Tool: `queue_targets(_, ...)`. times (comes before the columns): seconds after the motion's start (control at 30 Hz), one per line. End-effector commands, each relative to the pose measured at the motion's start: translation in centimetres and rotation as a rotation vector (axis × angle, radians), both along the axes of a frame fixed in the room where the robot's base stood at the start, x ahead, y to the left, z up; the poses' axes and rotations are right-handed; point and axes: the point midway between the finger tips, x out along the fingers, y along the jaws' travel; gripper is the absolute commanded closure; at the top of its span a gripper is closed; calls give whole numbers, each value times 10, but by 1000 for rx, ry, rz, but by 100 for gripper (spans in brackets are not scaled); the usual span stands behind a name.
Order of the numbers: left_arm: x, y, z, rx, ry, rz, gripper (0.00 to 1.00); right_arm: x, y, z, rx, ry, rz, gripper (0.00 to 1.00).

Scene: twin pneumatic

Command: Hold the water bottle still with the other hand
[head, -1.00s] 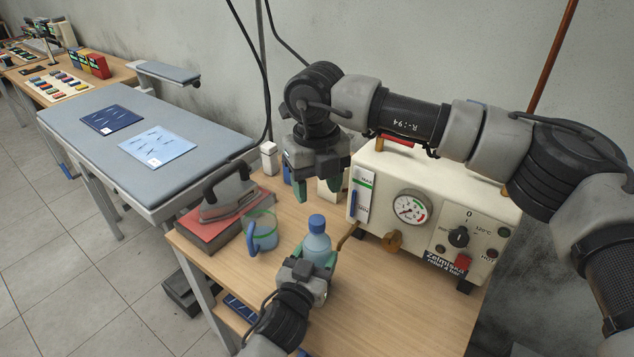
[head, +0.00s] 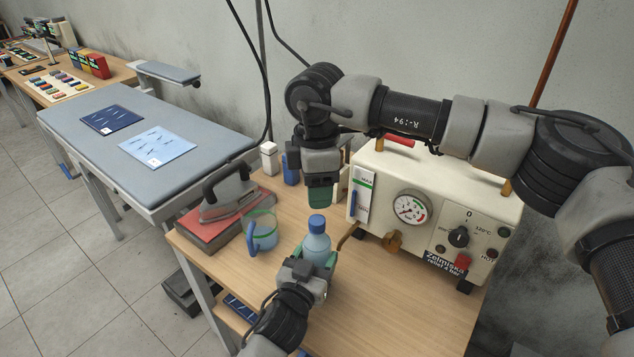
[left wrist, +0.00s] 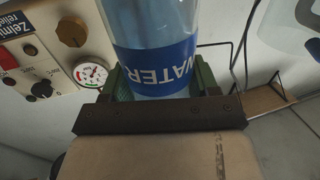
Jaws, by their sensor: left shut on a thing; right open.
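The water bottle (head: 317,240) is pale blue with a blue cap and stands upright on the wooden table. My left gripper (head: 310,268) is shut on its body from the front. In the left wrist view the bottle (left wrist: 150,25), with a blue label reading WATER, sits between the green fingers of my left gripper (left wrist: 158,82). My right gripper (head: 320,196) hangs above and behind the bottle cap, pointing down, with nothing seen in it. Its fingers overlap in the head view.
A clear jug with a blue handle (head: 262,232) stands just left of the bottle. An iron (head: 228,197) rests on a red pad further left. A cream steam unit (head: 440,215) with a gauge stands at right. The table front (head: 390,310) is clear.

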Motion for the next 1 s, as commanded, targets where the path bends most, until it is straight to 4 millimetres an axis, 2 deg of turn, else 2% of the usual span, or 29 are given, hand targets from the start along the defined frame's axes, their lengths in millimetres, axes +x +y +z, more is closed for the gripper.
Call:
queue_targets(0.5,0,0,-1,0,1,0,100,0,0,-69,0,2,-6,47)
queue_targets(0.63,0,0,-1,1,2,0,100,0,0,-77,-1,1,-6,47)
queue_targets(0.9,0,0,-1,1,2,0,100,0,0,-78,0,0,-5,47)
queue_targets(0.93,0,0,-1,1,2,0,100,0,0,-78,0,0,-5,49)
queue_targets(1.0,0,0,-1,1,2,0,100,0,0,-78,0,0,-5,60)
